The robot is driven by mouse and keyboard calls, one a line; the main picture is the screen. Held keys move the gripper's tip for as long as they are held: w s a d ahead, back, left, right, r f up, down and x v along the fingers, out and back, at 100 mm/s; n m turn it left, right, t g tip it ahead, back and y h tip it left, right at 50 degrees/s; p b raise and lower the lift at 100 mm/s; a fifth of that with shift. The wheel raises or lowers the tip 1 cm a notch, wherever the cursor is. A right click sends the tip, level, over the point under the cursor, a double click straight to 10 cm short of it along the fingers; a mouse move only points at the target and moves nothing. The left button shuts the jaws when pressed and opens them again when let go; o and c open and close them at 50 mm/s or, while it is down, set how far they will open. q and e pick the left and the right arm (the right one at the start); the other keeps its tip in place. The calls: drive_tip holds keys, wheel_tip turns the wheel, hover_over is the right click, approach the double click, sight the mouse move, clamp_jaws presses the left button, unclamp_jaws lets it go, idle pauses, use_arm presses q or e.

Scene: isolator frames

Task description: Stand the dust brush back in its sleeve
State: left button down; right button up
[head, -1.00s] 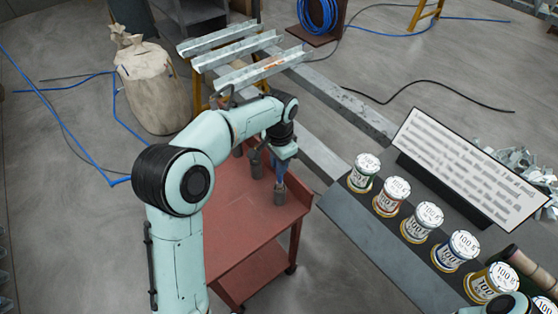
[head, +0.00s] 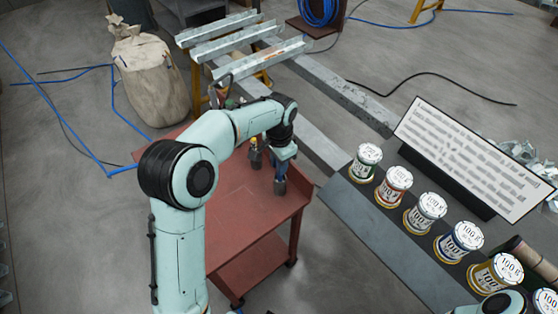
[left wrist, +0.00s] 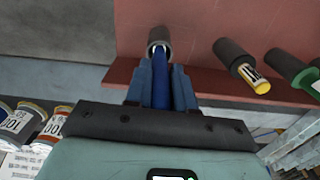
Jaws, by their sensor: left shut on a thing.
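My left gripper (head: 282,166) is over the red cart top, pointing down. In the left wrist view its two blue fingers (left wrist: 161,88) are shut on the dust brush (left wrist: 161,72), of which a dark blue length shows between them. The far end of the brush is at the mouth of a dark grey sleeve (left wrist: 159,34), which also shows in the head view (head: 280,187). The brush lines up with the sleeve; how deep it sits inside I cannot tell. My right gripper is not in view.
The red cart (head: 235,215) also bears a sleeve holding a yellow-ended tool (left wrist: 256,82) and one with a green-ended tool (left wrist: 305,78), close beside. A grey bench (head: 350,215) with several labelled spools stands to the right. The front of the cart top is clear.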

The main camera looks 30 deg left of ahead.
use_arm(q)
drive_tip(key=shift+f, duration=0.8)
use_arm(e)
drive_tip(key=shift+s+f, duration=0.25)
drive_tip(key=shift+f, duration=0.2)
use_arm(q)
drive_tip(key=c, duration=0.9)
unclamp_jaws()
drive_tip(key=shift+r, duration=0.15)
wheel_tip(320, 180, up, 13)
drive_tip(key=shift+w+r+p, duration=0.1)
drive_tip(key=shift+p, duration=0.75)
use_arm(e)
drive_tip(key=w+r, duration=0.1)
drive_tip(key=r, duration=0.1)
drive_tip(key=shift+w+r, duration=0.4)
